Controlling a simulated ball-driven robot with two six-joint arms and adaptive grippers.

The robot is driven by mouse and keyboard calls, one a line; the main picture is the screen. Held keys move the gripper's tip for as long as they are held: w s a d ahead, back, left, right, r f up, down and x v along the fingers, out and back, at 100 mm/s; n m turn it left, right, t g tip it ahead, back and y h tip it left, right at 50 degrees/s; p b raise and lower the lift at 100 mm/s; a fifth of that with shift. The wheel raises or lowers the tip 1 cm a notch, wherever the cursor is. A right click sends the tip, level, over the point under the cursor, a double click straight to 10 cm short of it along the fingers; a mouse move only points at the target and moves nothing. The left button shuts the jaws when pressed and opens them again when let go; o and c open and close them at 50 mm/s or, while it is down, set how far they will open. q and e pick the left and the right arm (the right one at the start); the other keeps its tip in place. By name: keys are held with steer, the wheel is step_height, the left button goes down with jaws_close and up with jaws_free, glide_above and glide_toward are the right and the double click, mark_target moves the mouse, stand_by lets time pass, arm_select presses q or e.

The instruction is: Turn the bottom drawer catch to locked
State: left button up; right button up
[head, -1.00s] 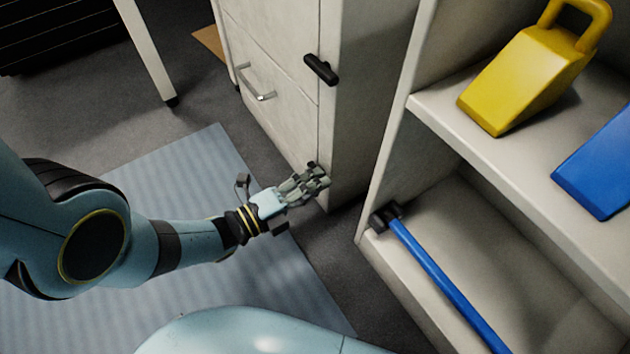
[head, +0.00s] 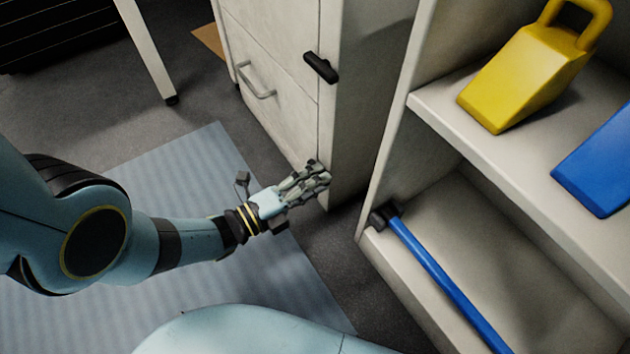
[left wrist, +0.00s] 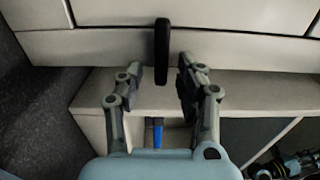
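My left gripper (head: 322,172) is at the lower front corner of the pale cabinet (head: 275,40). It hides that spot in the head view. In the left wrist view, a black bar-shaped catch (left wrist: 161,50) stands upright in the picture, across a seam of the cabinet front. My left gripper (left wrist: 160,74) is open, with one finger on each side of the catch and visible gaps between. The catch higher on the cabinet edge (head: 321,68) lies slanted and is clear of the gripper. A jointed part (left wrist: 290,164) at the wrist view's lower right corner may be my right gripper, too cut off to tell.
A drawer handle (head: 257,80) is on the cabinet front. To the right, a shelf unit (head: 440,105) holds a yellow block with a handle (head: 530,75), a blue block (head: 600,165) and a blue-handled hammer (head: 440,275). A striped mat (head: 190,165) covers the floor.

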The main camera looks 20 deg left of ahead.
arm_select(q)
steer(key=v, duration=1.2)
steer(key=shift+s+a, duration=0.1)
